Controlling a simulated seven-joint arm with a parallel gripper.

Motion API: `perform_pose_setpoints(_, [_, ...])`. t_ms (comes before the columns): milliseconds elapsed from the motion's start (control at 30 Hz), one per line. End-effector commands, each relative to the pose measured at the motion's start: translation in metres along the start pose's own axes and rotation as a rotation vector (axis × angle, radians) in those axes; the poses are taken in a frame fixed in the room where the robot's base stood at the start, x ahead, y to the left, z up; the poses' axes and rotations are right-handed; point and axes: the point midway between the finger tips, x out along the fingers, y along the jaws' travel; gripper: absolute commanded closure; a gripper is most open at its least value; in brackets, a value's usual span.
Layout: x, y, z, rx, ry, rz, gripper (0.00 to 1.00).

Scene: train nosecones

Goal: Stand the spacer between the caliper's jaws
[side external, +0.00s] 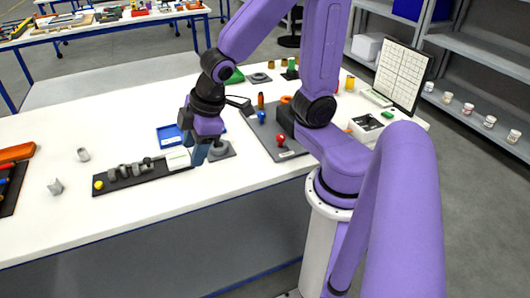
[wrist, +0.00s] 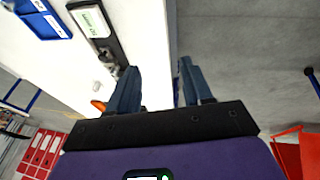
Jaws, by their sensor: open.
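My gripper (side external: 204,155) is open, with two blue-grey fingers pointing down near the right end of a black board. In the wrist view my gripper (wrist: 159,67) has nothing between its fingers. The black board (side external: 180,168) carries a row of grey shapes (side external: 130,170), a yellow knob (side external: 98,185) and a pale label; this may be the caliper, but I cannot make out its jaws. A small grey cylinder (side external: 84,154) and a grey angular block (side external: 56,187) stand apart on the table to the left. I cannot tell which piece is the spacer.
A dark panel with a red knob (side external: 281,141) is farther right. The white table's front left (side external: 60,235) is clear.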

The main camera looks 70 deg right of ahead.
Motion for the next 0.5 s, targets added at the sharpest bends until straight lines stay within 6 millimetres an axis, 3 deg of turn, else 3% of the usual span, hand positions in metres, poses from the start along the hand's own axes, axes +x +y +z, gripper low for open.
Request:
perform_pose_setpoints(100, [-0.021, -0.035, 0.03, -0.062, -0.07, -0.07, 0.5])
perform_pose_setpoints(233, [-0.041, -0.067, 0.063, -0.129, -0.149, -0.149, 0.5])
perform_pose_setpoints(400, [-0.059, -0.092, 0.094, -0.198, -0.218, -0.223, 0.5])
perform_pose_setpoints(500, [-0.064, -0.098, 0.102, -0.216, -0.238, -0.244, 0.5])
